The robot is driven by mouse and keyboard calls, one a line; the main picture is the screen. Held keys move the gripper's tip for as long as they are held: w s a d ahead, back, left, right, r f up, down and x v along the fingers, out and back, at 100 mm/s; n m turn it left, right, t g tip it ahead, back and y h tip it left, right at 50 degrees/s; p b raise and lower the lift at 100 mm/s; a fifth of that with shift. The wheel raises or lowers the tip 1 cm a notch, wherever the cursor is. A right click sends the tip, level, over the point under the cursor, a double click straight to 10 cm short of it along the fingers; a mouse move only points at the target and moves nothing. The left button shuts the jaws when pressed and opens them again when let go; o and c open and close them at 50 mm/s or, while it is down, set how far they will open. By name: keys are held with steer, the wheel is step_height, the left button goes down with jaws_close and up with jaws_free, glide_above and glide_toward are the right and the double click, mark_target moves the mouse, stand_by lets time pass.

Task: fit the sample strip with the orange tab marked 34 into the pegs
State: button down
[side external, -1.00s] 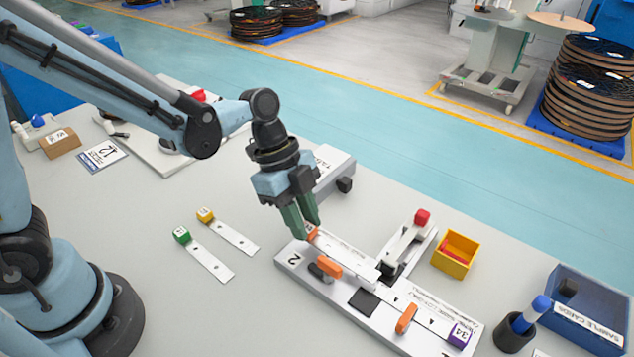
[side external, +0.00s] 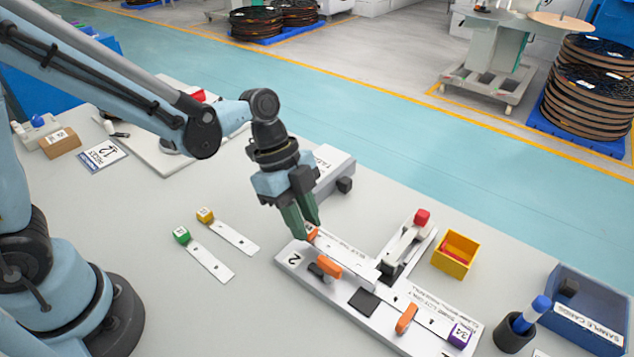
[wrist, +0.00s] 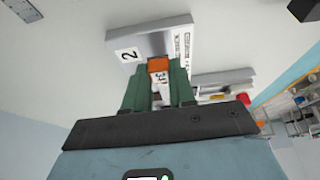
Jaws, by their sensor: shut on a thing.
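The sample strip with the orange tab (side external: 312,233) lies along the far-left stretch of the grey fixture marked 2 (side external: 288,262). In the wrist view the orange tab (wrist: 158,64) sits between my green fingers, with a white face that seems to read 34. My gripper (side external: 306,231) is shut on this tab at the fixture's left end. The white strip (side external: 345,250) runs right from the tab towards the middle. The pegs under it are hidden, so I cannot tell whether it is seated. A second strip with a purple tab marked 34 (side external: 460,336) lies on the right half.
Orange clamps (side external: 329,266) and (side external: 406,318) stand on the fixture. A red-knobbed lever (side external: 421,217) is behind it. Strips with green (side external: 182,236) and yellow (side external: 205,215) tabs lie left. A yellow bin (side external: 455,255), pen cup (side external: 514,335) and blue box (side external: 585,310) stand right.

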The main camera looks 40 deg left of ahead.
steer(key=shift+f, duration=1.15)
steer(key=c, duration=0.9)
jaws_free()
steer(key=shift+o, duration=0.2)
steer(key=v, duration=1.2)
steer(key=shift+r, duration=0.1)
steer(key=s+a+n+t+y, duration=0.4)
steer(key=a+n+t, duration=0.3)
steer(key=n, duration=1.1)
steer(key=a, duration=0.2)
steer(key=shift+a+y, duration=0.25)
steer(key=shift+y, duration=0.05)
